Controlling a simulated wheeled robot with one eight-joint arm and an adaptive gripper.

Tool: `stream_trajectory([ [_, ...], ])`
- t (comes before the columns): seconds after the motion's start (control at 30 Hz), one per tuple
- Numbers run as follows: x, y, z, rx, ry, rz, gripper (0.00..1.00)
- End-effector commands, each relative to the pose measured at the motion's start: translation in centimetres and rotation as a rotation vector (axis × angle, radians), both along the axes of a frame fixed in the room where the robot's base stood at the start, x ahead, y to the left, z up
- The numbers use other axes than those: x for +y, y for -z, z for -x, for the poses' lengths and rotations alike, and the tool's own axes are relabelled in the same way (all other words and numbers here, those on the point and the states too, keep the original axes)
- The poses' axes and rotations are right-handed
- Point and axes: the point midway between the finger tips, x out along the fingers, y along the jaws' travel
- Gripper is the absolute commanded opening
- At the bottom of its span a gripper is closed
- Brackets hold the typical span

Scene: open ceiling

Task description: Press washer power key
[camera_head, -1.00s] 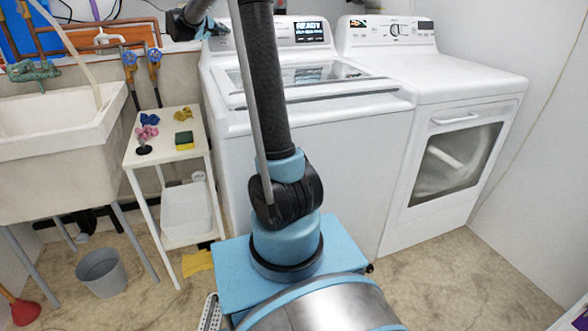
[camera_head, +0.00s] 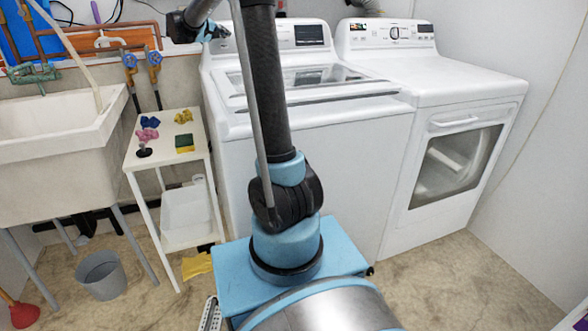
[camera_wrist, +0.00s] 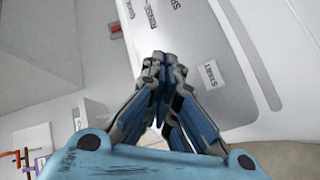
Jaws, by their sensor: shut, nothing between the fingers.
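The washer (camera_head: 315,135) is the white top-loading machine at centre, partly hidden behind my arm. Its display (camera_head: 309,35) at the back is dark. My gripper (camera_head: 220,32) is shut and empty at the left end of the washer's control panel. In the wrist view my closed fingertips (camera_wrist: 163,58) point at the pale panel (camera_wrist: 245,45). A key labelled START (camera_wrist: 210,75) lies to their right, and a small red-marked key (camera_wrist: 115,28) lies to their upper left. I cannot tell which key is power, or whether the fingertips touch the panel.
A white dryer (camera_head: 455,160) stands right of the washer. To the left are a small shelf table (camera_head: 160,155) with a sponge (camera_head: 184,142) and small items, a sink (camera_head: 60,150), and pipes with blue valves (camera_head: 130,62). A grey bucket (camera_head: 102,275) stands on the floor.

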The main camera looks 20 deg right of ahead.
Motion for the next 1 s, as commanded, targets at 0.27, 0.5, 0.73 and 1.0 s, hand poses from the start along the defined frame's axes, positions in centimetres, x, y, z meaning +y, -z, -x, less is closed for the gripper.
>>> stream_trajectory([
  [0.27,0.0,-0.3,0.7,0.000,0.000,0.000,0.00],
  [0.5,0.0,-0.9,2.5,0.000,0.000,0.000,0.00],
  [0.73,0.0,-1.5,4.2,0.000,-0.001,0.000,0.00],
  [1.0,0.0,-2.0,5.6,0.000,0.000,0.000,0.00],
])
